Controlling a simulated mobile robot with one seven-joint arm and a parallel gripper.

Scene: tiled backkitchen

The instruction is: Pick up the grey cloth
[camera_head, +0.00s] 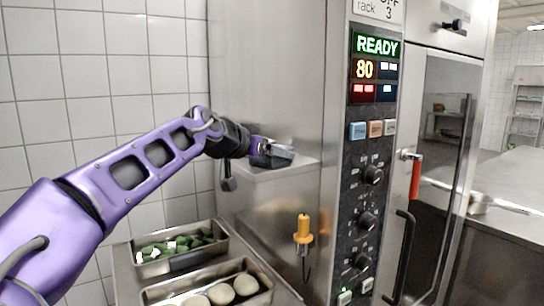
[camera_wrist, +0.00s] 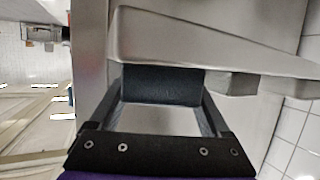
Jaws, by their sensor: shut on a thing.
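My gripper (camera_head: 270,151) is at the side of the steel oven, beside a small steel ledge (camera_head: 296,172). It is shut on the grey cloth (camera_head: 278,159), which shows small and dark at the fingertips. In the wrist view the cloth (camera_wrist: 162,86) is a dark, textured block spanning the space between the two fingers of my gripper (camera_wrist: 163,100). A pale grey, smooth shape (camera_wrist: 190,42) lies just beyond it and seems to be the ledge. I cannot tell whether the cloth touches the ledge.
The oven's control panel (camera_head: 368,200) shows READY and 80. An orange-handled probe (camera_head: 303,230) hangs on its side. Below stand steel trays of green pieces (camera_head: 172,262) and pale round dough balls (camera_head: 200,290). A white tiled wall (camera_head: 110,50) is behind my arm.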

